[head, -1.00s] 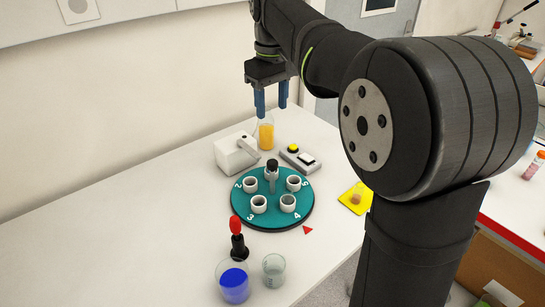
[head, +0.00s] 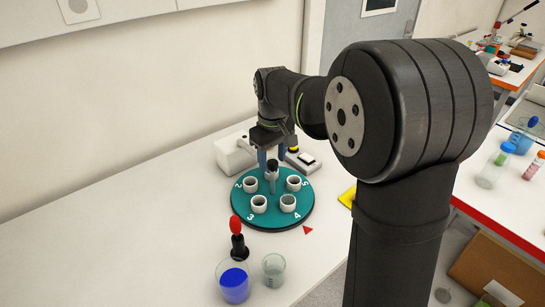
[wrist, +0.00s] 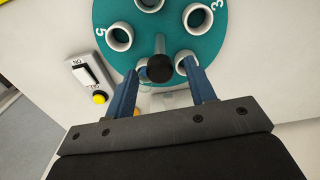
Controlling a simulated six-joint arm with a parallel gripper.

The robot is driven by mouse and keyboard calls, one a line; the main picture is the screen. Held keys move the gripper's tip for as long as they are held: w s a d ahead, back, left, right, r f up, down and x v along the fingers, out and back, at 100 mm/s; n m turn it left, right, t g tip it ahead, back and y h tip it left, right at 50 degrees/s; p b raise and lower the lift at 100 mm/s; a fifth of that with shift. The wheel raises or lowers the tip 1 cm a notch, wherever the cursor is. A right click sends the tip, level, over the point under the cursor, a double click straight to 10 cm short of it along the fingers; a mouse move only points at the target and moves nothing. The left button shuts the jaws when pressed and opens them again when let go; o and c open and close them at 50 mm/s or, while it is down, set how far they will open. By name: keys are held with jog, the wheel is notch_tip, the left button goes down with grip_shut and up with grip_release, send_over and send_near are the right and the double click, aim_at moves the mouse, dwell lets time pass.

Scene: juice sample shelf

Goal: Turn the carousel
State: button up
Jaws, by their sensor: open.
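The carousel (head: 272,218) is a teal disc with numbered places and several white cups, one of them (head: 288,203) beside the number 4. A grey post with a black knob (head: 272,164) stands upright at its middle. In the wrist view the knob (wrist: 160,68) appears between my fingertips, with cups (wrist: 120,37) around it. My gripper (head: 272,158) has blue fingers, is open and empty, and is low at the carousel's far side, close to the knob. It also shows in the wrist view (wrist: 160,72). I cannot tell whether the fingers reach around the knob or touch it.
A white device (head: 235,153) stands behind left, and a switch box (head: 302,160) behind right. A red-topped black tool (head: 238,240), a blue-filled beaker (head: 234,283) and a clear beaker (head: 274,270) stand in front. A red triangle (head: 308,230) marks the disc's front right.

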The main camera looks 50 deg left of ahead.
grip_shut()
